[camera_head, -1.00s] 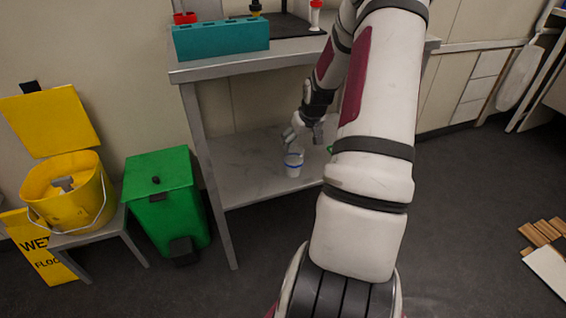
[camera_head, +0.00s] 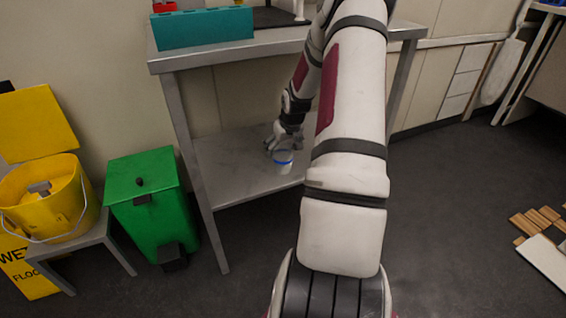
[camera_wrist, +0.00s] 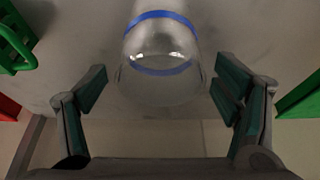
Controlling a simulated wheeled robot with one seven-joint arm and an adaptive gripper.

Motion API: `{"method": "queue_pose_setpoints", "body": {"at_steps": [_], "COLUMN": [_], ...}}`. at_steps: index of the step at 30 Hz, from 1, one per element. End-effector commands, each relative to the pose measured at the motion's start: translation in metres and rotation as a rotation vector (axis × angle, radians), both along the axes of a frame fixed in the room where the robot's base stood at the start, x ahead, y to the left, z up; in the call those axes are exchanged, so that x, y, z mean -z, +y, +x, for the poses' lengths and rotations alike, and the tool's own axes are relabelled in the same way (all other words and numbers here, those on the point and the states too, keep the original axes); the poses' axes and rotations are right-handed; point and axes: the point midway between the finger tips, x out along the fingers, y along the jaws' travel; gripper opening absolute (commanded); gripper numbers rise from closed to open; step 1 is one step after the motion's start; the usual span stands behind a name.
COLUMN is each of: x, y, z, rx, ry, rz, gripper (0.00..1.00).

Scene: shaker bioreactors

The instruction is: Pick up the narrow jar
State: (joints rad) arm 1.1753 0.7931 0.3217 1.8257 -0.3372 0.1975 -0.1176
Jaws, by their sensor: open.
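The narrow jar (camera_head: 283,162) is a small clear jar with a blue band, standing on the lower shelf of the metal table. In the wrist view the jar (camera_wrist: 160,50) is at the top middle, its near end between the open fingers. My gripper (camera_head: 280,146) is right behind and above the jar in the head view. In the wrist view my gripper (camera_wrist: 160,95) is open, with a finger on each side and a gap between each finger and the jar. The far end of the jar is cut off by the wrist view's top edge.
The lower shelf (camera_head: 235,180) lies under the tabletop (camera_head: 290,45), which bears a teal rack (camera_head: 204,28). A green bin (camera_head: 150,205) stands left of the table. A green basket-like thing (camera_wrist: 15,45) shows at the wrist view's left.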

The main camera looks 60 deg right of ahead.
Motion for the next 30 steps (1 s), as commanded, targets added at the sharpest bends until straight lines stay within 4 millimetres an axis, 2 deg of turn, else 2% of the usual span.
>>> {"method": "queue_pose_setpoints", "body": {"at_steps": [1, 9, 10, 20, 26, 30], "x": [0.0, 0.0, 0.0, -0.004, -0.02, -0.039], "y": [0.0, 0.0, 0.0, 0.0, 0.0, 0.0], "z": [0.0, 0.0, 0.0, 0.0, 0.0, 0.0], "rx": [0.0, 0.0, 0.0, 0.0, -0.001, -0.001], "ry": [0.0, 0.001, 0.0, 0.0, -0.001, -0.002], "rz": [0.0, 0.001, 0.0, 0.0, -0.001, -0.001], "gripper": [0.78, 0.17, 0.13, 0.13, 0.13, 0.13]}}
